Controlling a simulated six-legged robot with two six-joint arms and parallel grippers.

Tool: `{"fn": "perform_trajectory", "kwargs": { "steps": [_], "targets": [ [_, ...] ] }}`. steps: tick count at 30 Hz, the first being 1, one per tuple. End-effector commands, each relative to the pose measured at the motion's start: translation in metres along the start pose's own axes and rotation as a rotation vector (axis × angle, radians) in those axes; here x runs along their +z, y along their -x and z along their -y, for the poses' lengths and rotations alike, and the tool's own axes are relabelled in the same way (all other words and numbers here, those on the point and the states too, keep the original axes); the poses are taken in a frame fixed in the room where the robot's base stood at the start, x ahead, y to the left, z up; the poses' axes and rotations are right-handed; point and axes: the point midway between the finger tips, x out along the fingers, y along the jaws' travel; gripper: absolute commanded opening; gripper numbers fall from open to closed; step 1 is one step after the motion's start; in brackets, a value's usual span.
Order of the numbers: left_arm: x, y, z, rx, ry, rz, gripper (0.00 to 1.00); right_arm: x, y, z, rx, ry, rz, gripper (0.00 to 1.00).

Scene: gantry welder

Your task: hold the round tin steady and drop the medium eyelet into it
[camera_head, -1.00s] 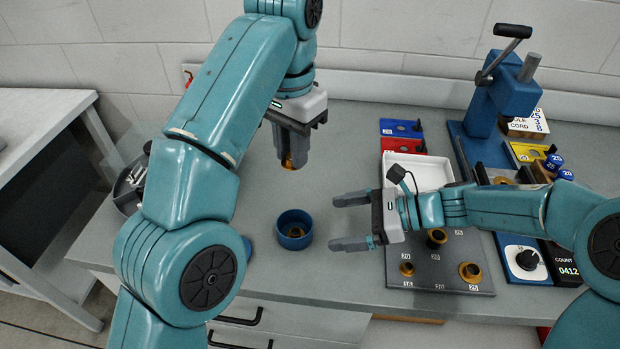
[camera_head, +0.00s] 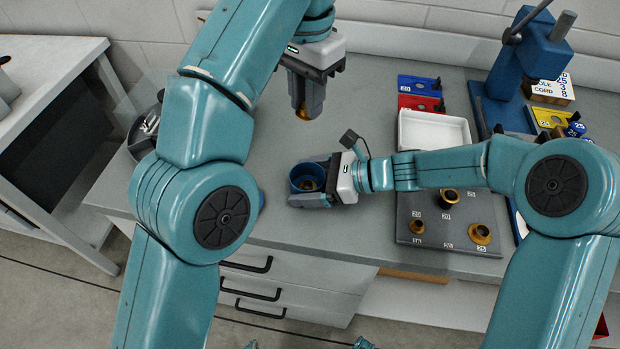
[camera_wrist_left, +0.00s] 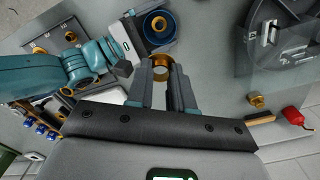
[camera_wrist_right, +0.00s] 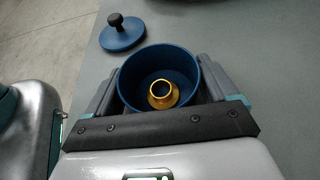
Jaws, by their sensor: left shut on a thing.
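The round tin (camera_head: 296,172) is a blue open cup on the grey bench, with a brass flanged eyelet (camera_wrist_right: 163,93) lying inside. My right gripper (camera_head: 303,181) has one finger on each side of the tin, very close to its wall. The right wrist view (camera_wrist_right: 160,85) shows this too, but I cannot tell whether the fingers press on it. My left gripper (camera_head: 303,108) is shut on another brass eyelet (camera_wrist_left: 163,66) and holds it pointing down, above and behind the tin. The left wrist view also shows the tin (camera_wrist_left: 174,42).
A blue lid with a black knob (camera_wrist_right: 122,36) lies beside the tin. A dark board (camera_head: 415,232) with several brass eyelets is at right, with a white tray (camera_head: 434,144) behind it. A blue press (camera_head: 525,60) stands at back right. Bare bench lies behind the tin.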

Motion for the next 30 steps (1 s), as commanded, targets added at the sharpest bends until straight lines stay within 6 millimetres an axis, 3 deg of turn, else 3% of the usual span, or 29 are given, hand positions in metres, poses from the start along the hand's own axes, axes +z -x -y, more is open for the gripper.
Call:
{"fn": "perform_trajectory", "kwargs": {
  "steps": [1, 3, 4, 11, 30],
  "targets": [
    [0.0, 0.0, 0.0, 0.0, 0.0, 0.0, 0.0, 0.0, 0.0, 0.0, 0.0, 0.0, 0.0, 0.69],
    [0.0, 0.0, 0.0, 0.0, 0.0, 0.0, 0.0, 0.0, 0.0, 0.0, 0.0, 0.0, 0.0, 0.46],
    [0.0, 0.0, 0.0, 0.0, 0.0, 0.0, 0.0, 0.0, 0.0, 0.0, 0.0, 0.0, 0.0, 0.42],
    [0.0, -0.005, 0.001, -0.001, 0.0, 0.001, 0.0, 0.0, 0.0, 0.0, 0.0, 0.0, 0.0, 0.41],
    [0.001, -0.051, 0.0, 0.001, 0.0, 0.002, 0.0, 0.0, 0.001, 0.0, 0.0, 0.0, 0.0, 0.41]
  ]
}}
